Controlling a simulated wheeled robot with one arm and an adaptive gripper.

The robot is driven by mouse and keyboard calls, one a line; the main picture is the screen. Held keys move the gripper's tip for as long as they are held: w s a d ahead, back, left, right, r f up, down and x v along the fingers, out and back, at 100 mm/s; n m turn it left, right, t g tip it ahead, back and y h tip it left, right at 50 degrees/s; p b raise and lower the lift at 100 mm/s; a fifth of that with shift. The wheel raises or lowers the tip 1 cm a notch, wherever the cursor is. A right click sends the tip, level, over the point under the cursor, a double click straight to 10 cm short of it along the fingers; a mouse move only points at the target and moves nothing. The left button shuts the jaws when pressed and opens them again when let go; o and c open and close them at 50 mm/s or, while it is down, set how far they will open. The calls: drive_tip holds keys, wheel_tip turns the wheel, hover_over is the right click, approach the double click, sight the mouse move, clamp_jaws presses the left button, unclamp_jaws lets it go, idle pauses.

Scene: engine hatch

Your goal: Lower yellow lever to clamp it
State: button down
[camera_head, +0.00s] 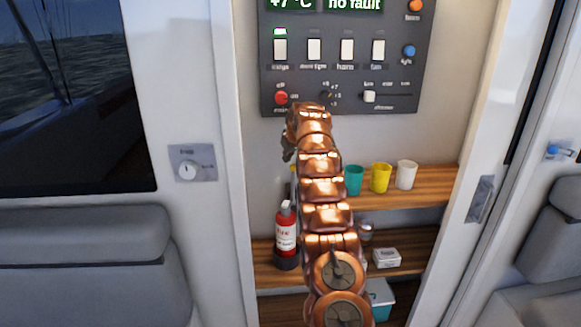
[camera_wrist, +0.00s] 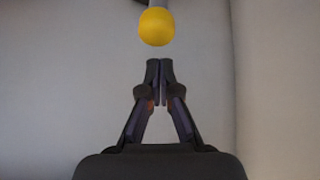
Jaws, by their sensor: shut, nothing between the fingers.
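The yellow lever's rounded knob (camera_wrist: 156,27) shows in the wrist view at the top centre, on a short grey stem that runs out of the picture. My gripper (camera_wrist: 160,64) is shut and empty, its fingertips together just below the knob in the picture, with a visible gap between them. In the head view my copper-coloured arm reaches up the middle toward the wall panel and hides what lies behind it. The lever cannot be made out there, and the gripper's fingers are hidden too.
A control panel (camera_head: 345,60) with switches is on the wall above my arm. Shelves (camera_head: 425,185) hold a teal cup (camera_head: 354,180), a yellow cup (camera_head: 381,178) and a white cup (camera_head: 406,175). A red bottle (camera_head: 286,232) stands left of my arm. Grey seats (camera_head: 80,240) flank the opening.

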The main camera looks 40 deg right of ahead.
drive_tip(key=shift+s, duration=0.4)
drive_tip(key=shift+s+a+f+b, duration=0.15)
drive_tip(key=shift+s+f+b, duration=0.05)
drive_tip(key=shift+s+b, duration=0.3)
drive_tip(key=shift+s, duration=0.1)
drive_tip(key=shift+s+f+b, duration=0.1)
drive_tip(key=shift+s+b, duration=0.05)
drive_tip(key=shift+b, duration=0.65)
